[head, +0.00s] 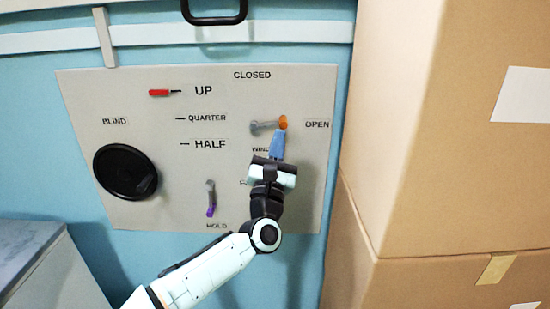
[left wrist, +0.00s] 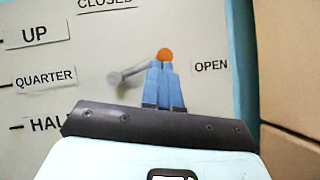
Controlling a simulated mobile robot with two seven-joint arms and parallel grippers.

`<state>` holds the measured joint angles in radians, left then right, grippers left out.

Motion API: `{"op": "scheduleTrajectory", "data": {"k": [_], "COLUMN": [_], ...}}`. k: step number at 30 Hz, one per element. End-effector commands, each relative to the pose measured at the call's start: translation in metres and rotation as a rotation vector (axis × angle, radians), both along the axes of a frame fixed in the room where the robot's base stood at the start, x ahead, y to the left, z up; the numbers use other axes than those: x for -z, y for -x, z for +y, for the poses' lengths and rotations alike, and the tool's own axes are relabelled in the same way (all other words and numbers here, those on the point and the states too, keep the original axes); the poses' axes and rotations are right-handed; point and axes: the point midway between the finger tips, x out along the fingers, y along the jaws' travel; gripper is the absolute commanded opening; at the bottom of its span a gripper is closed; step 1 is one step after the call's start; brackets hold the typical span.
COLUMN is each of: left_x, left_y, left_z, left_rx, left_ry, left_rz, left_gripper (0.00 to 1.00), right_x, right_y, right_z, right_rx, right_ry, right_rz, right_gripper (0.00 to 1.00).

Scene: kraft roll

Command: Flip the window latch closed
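The window latch is a grey lever (head: 263,127) with an orange tip (head: 283,121). It lies roughly level on the panel and points right, toward the OPEN label. The CLOSED label is above it. My left gripper (head: 279,136) has its blue fingers just below the orange tip, at or very near it. In the left wrist view the fingers (left wrist: 163,72) are together with no clear gap, and the orange tip (left wrist: 165,54) shows just beyond them. The grey lever (left wrist: 127,75) runs off to the left. Whether the fingers touch the tip is unclear. My right gripper is out of view.
The cream panel (head: 130,85) also carries a black blind knob (head: 125,171), a red-handled lever (head: 160,93) and a purple-tipped lever (head: 211,203). Stacked cardboard boxes (head: 400,130) stand close on the right. A grey cabinet (head: 45,265) is at lower left.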

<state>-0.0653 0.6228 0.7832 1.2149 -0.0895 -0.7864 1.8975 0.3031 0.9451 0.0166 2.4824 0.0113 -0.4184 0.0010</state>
Motion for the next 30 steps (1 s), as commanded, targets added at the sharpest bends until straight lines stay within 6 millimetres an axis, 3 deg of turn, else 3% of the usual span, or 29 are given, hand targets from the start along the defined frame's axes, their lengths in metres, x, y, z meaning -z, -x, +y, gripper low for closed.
{"op": "scheduleTrajectory", "data": {"k": [3,14,30], "left_x": [-0.001,-0.025,-0.056], "left_y": [0.000,0.000,0.000], "left_z": [-0.002,-0.001,0.014], "left_rx": [0.003,0.000,0.000], "left_ry": [0.116,0.458,0.967], "left_rz": [0.002,0.002,0.001], "left_gripper": [0.00,0.00,0.00], "right_x": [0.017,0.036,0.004], "right_y": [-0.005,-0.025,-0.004], "right_z": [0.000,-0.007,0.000], "right_rx": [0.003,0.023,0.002], "right_ry": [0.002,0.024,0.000], "right_rz": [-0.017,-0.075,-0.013], "right_gripper": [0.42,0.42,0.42]}}
